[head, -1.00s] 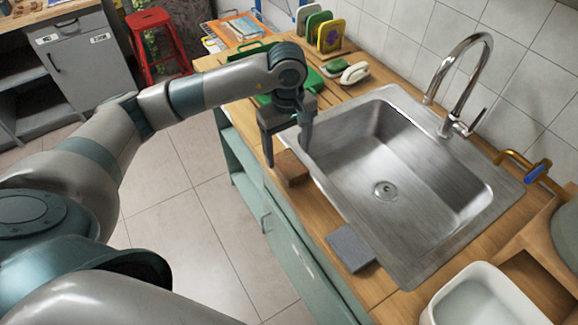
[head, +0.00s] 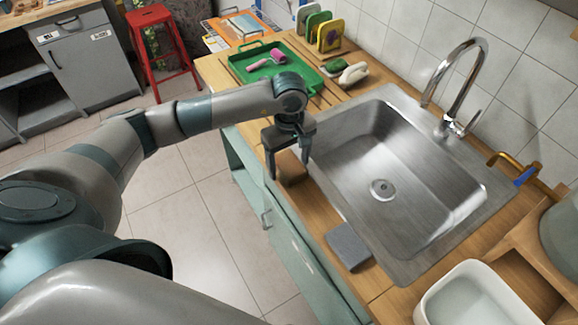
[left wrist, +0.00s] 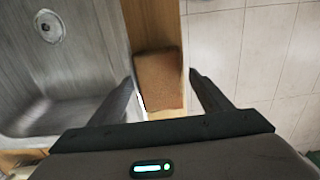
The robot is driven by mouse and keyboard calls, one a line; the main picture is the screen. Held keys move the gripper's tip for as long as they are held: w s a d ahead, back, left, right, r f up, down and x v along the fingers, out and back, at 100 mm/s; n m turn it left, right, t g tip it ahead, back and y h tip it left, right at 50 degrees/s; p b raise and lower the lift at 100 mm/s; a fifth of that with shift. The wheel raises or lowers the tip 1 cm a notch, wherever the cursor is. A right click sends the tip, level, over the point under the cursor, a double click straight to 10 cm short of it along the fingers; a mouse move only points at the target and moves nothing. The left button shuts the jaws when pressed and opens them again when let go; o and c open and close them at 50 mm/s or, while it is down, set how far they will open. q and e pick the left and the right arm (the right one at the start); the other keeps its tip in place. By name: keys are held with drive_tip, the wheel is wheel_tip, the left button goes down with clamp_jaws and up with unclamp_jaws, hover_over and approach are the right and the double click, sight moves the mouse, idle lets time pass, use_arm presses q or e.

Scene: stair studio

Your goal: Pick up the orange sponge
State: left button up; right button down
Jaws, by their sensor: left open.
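The orange-brown sponge (head: 291,168) lies on the wooden counter strip at the front edge of the sink. In the left wrist view the sponge (left wrist: 157,80) lies ahead, between the two fingers in the picture. My left gripper (head: 287,172) is open and sits over the sponge, its fingers to either side of it in the head view. In the left wrist view the open left gripper (left wrist: 163,85) appears empty. I cannot tell how far above the counter the fingertips are. My right gripper is not in view.
The steel sink (head: 360,190) with its faucet (head: 470,85) is right beside the sponge. A grey sponge-like block (head: 348,246) lies nearer on the counter (head: 372,283). A green tray (head: 275,68) stands beyond. Floor lies left of the counter edge.

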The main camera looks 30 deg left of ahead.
sight(289, 163)
use_arm(q)
drive_tip(key=shift+c, duration=0.6)
drive_tip(key=c, duration=1.1)
drive_tip(key=shift+r+b, duration=0.65)
drive_tip(key=shift+r, duration=0.15)
wheel_tip(289, 163, up, 2)
drive_tip(key=shift+w+r+b, duration=0.1)
drive_tip(key=shift+r+b, duration=0.1)
drive_tip(key=shift+b, duration=0.55)
drive_tip(key=s+d+r+b, duration=0.1)
drive_tip(key=d+r, duration=0.1)
drive_tip(key=d, duration=0.1)
drive_tip(key=s+d+r+b, duration=0.1)
drive_tip(key=d+r, duration=0.1)
drive_tip(key=d, duration=0.2)
drive_tip(key=d+r+b, duration=0.2)
drive_tip(key=d+r, duration=0.1)
drive_tip(key=d, duration=0.1)
drive_tip(key=shift+s+d, duration=0.2)
drive_tip(key=shift+s, duration=0.2)
